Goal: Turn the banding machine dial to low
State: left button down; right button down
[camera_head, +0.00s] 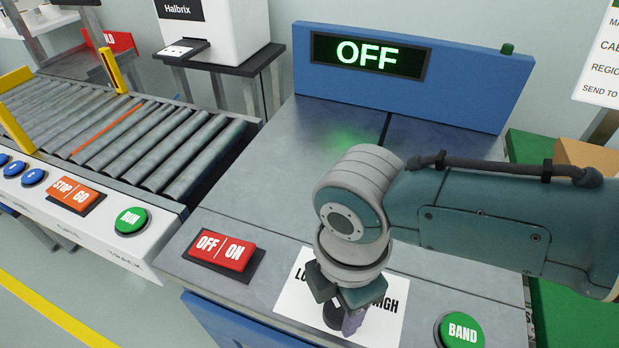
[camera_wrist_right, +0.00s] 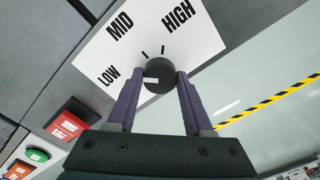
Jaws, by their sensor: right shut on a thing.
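The black banding machine dial (camera_head: 332,318) sits on a white card (camera_head: 295,298) marked LOW, MID and HIGH. In the right wrist view the dial (camera_wrist_right: 158,76) shows a short white mark on its left part, on the side of LOW. Whether it points exactly at LOW I cannot tell. My right gripper (camera_wrist_right: 160,80) is shut on the dial, one purple finger on either side. In the head view my right gripper (camera_head: 345,314) reaches down over the card and hides the MID label. My left gripper is not in view.
The machine's display (camera_head: 367,55) reads OFF. A red OFF/ON switch (camera_head: 221,251) is left of the card and a green BAND button (camera_head: 461,331) is right of it. A roller conveyor (camera_head: 150,140) with its own buttons stands at the left.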

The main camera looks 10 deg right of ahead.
aim_at(339, 309)
jog(key=shift+c, duration=1.4)
grip_release()
notch_tip(339, 309, up, 10)
jog(key=p, duration=0.4)
